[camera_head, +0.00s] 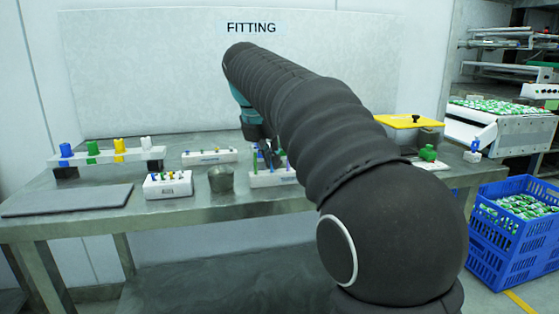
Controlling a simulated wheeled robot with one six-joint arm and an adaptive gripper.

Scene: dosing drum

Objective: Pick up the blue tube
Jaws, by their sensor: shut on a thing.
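My gripper (268,158) is low over a white rack (272,180) on the metal table, partly behind my dark arm. It is shut on a thin tube; the tube is too small and too covered for me to tell its colour. Several small coloured tubes stand in this rack, one green at its left end. I cannot clearly make out the blue tube there, nor whether the held tube is clear of the rack.
A small white block (168,185) and a longer white rack (209,157) hold small pieces. A stand with coloured tops (108,157) and a grey mat (68,200) are at left; a yellow-topped fixture (408,121) is at right.

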